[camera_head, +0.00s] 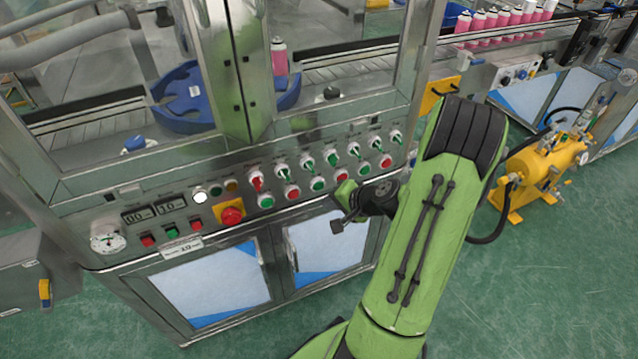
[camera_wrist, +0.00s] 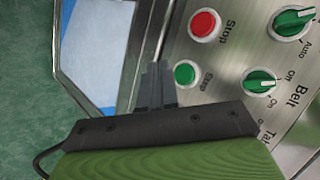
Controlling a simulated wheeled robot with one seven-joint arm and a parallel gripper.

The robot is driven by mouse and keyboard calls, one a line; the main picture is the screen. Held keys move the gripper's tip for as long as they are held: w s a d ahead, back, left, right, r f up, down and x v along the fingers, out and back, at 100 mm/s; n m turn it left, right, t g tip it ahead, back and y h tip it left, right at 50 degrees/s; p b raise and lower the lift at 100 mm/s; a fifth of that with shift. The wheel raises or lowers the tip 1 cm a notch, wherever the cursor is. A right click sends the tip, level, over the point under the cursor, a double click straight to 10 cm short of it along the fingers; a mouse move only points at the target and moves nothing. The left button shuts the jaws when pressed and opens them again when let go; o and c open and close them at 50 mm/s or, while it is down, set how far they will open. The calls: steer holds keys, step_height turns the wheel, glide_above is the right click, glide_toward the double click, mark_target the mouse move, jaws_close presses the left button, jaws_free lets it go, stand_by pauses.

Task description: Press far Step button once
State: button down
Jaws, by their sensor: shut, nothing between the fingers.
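The control panel of the steel machine (camera_head: 150,265) has a row of green and red push buttons below a row of knobs. In the wrist view a green button (camera_wrist: 186,73) labelled "Step" sits beside a red "Stop" button (camera_wrist: 205,24). My gripper (camera_wrist: 158,76) is shut and empty. Its dark fingertips appear just beside the green button, over the panel's edge; I cannot tell whether they touch anything. In the head view a green button (camera_head: 364,169) and another green button (camera_head: 317,183) show near my wrist. My fingertips are not clear there.
Green-and-white knobs (camera_wrist: 261,82) stand out from the panel beside the buttons. A red emergency button (camera_head: 232,216) on a yellow plate is further left. Glass doors rise above the panel. A yellow pump (camera_head: 545,165) stands on the floor at right. The floor in front is open.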

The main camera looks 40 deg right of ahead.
mark_target(318, 186)
steer(key=shift+w+d, duration=0.15)
steer(key=shift+w, duration=0.45)
steer(key=shift+w+d, duration=0.15)
steer(key=shift+w, duration=0.4)
stand_by(1.1)
steer(key=shift+w+d, duration=0.15)
steer(key=shift+w, duration=0.25)
